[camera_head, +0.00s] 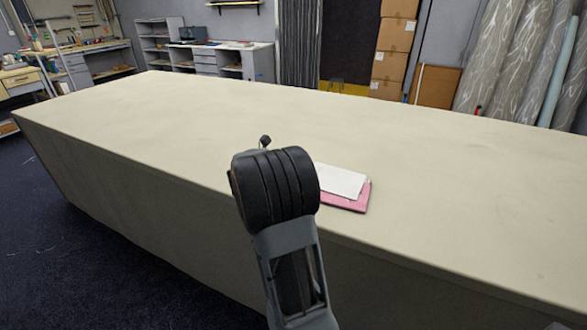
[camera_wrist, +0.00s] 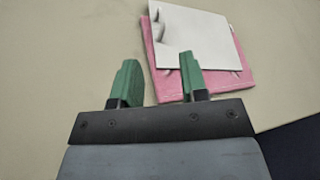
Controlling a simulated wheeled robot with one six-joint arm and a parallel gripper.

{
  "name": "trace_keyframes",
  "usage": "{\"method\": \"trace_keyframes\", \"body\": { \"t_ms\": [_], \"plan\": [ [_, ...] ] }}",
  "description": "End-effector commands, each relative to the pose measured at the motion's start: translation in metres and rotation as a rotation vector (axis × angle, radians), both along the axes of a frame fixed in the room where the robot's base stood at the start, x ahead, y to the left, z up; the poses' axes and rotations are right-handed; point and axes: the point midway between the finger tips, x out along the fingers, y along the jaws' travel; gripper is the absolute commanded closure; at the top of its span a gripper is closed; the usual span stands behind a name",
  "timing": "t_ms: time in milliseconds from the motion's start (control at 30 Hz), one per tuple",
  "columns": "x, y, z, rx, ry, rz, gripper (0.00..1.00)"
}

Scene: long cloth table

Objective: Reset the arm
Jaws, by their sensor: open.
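My arm rises in front of the long cream table (camera_head: 180,120) in the head view and hides most of my gripper there. In the wrist view my gripper (camera_wrist: 157,80) shows two green fingers, apart and with nothing between them. A pink flat item (camera_head: 350,203) lies on the table just right of my arm, with a white sheet (camera_head: 340,179) on top of it. In the wrist view the pink item (camera_wrist: 240,88) and the white sheet (camera_wrist: 200,40) lie beyond the fingers. The right finger overlaps the pink item in the picture; I cannot tell whether it touches.
The rest of the tabletop is bare. The table's near edge runs below my arm. Stacked cardboard boxes (camera_head: 395,45), a brown board (camera_head: 437,86) and tall rolls (camera_head: 515,60) stand behind it. A grey shelf unit (camera_head: 215,60) stands at the back left. Dark floor (camera_head: 60,240) is open at left.

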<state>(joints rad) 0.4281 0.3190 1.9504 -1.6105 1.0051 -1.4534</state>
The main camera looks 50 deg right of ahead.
Motion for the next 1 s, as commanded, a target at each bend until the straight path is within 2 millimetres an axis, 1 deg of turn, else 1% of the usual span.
{"method": "trace_keyframes", "body": {
  "t_ms": [100,333,400,467,567,667,700,767,800,867,900,1000],
  "plan": [
    [-0.001,0.007,0.002,-0.001,0.001,-0.001,0.6],
    [-0.001,0.011,0.004,0.002,-0.002,-0.002,0.6],
    [-0.003,0.015,0.006,0.015,-0.033,-0.013,0.6],
    [-0.007,0.024,0.011,0.048,-0.098,-0.041,0.6],
    [-0.021,0.054,0.022,0.159,-0.305,-0.14,0.6],
    [-0.042,0.101,0.031,0.328,-0.594,-0.308,0.6],
    [-0.051,0.122,0.034,0.405,-0.714,-0.393,0.6],
    [-0.065,0.153,0.036,0.521,-0.881,-0.53,0.6],
    [-0.074,0.174,0.037,0.596,-0.982,-0.629,0.6],
    [-0.086,0.205,0.039,0.703,-1.115,-0.783,0.6],
    [-0.094,0.224,0.039,0.769,-1.19,-0.889,0.6],
    [-0.111,0.267,0.042,0.908,-1.328,-1.149,0.6]
  ]
}}
